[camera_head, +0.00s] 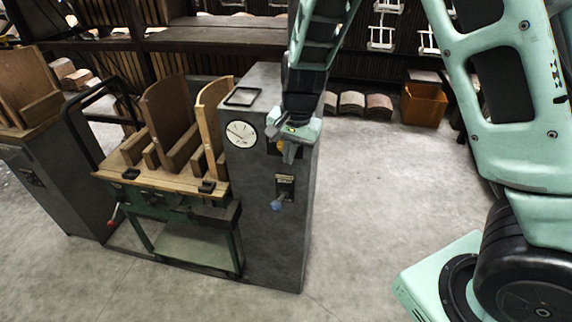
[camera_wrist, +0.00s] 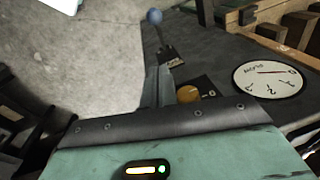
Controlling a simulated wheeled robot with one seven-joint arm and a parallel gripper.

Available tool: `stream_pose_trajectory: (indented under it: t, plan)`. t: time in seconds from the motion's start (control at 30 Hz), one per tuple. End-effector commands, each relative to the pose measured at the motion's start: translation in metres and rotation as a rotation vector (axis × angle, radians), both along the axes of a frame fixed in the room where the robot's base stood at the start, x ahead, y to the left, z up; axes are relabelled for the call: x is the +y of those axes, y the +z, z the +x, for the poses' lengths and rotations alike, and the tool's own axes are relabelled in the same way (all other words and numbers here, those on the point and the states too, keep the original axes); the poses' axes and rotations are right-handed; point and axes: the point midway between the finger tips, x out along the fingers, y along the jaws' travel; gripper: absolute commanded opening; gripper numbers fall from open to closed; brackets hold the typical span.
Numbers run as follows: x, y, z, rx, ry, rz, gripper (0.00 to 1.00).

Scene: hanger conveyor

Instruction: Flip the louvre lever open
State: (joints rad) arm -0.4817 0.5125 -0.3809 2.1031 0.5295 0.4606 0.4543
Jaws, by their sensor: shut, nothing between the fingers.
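A small lever with a blue ball end (camera_head: 277,205) sits on a dark plate (camera_head: 285,185) on the front of a grey cabinet (camera_head: 262,240). Its arm slants down, with the ball lowest. In the wrist view the blue ball (camera_wrist: 155,16) and lever plate (camera_wrist: 172,56) show beyond my fingertips. My gripper (camera_head: 289,157) is shut and empty, in front of the cabinet's upper part and above the lever, apart from the ball. The gripper (camera_wrist: 163,72) partly covers the area beside an orange knob (camera_wrist: 187,93). The plate's lettering is too small to read.
A round white dial (camera_head: 241,134) is left of my gripper; it also shows in the wrist view (camera_wrist: 269,80). A wooden-topped bench (camera_head: 165,183) with upright boards adjoins the cabinet's left side. An orange crate (camera_head: 423,106) stands behind right. The floor right of the cabinet is clear.

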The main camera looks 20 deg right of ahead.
Motion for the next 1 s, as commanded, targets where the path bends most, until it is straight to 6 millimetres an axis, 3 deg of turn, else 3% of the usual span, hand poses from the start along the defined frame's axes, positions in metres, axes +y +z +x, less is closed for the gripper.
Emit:
stream_pose_trajectory:
  t: [0.4, 0.7, 1.0]
  plan:
    - [0.005, -0.085, 0.011, 0.005, -0.003, 0.000, 0.00]
    - [0.024, -0.109, -0.004, 0.001, 0.000, 0.000, 0.00]
    - [0.027, -0.111, -0.005, 0.000, 0.000, 0.000, 0.00]
